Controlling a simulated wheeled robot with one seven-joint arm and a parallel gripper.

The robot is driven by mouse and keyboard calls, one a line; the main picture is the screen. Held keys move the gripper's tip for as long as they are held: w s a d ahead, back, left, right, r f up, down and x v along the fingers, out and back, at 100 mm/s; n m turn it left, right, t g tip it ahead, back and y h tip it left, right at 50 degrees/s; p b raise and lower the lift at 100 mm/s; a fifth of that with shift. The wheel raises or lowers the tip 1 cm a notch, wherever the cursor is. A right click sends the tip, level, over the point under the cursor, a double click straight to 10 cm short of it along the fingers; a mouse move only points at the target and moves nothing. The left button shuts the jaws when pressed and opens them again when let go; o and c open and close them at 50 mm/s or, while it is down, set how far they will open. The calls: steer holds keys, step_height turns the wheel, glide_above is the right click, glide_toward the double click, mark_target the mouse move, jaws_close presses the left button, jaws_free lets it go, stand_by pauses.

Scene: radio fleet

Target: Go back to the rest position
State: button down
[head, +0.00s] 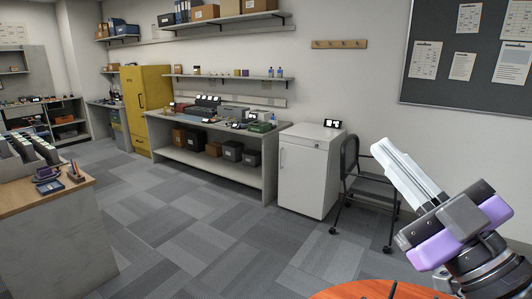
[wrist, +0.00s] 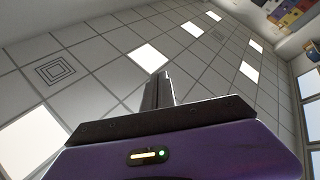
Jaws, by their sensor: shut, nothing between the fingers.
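My gripper (head: 408,172) is at the right of the head view, raised and pointing up and to the left. Its pale fingers lie together with nothing between them. In the wrist view the closed fingers (wrist: 158,90) point up at the tiled ceiling (wrist: 95,65) with its lit panels. The gripper is clear of every surface and touches nothing that I can see.
An orange-brown round top (head: 370,290) shows at the bottom edge, below my arm. A dark chair (head: 368,185) stands behind the gripper, beside a white cabinet (head: 308,172). A long workbench (head: 212,125) and a yellow cabinet (head: 147,105) line the wall. The grey floor (head: 200,225) is open.

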steer(key=s+d+f+m+t+h, duration=0.1)
steer(key=s+d+f+m+h, duration=0.3)
steer(key=f+m+h, duration=0.45)
steer(key=s+d+f+m+t+h, duration=0.1)
steer(key=s+d+f+m+h, duration=0.4)
steer(key=m+h, duration=0.55)
steer(key=s+a+f+n+g+y, duration=0.2)
steer(key=s+f+n+g+y, duration=0.1)
steer(key=s+f, duration=0.9)
steer(key=s+a+f+n+g+y, duration=0.3)
steer(key=s+f+n+g+y, duration=0.1)
steer(key=s+f, duration=0.8)
steer(key=shift+s+a+f+g+y, duration=0.35)
steer(key=shift+s+f+g+y, duration=0.05)
steer(key=shift+g+y, duration=0.2)
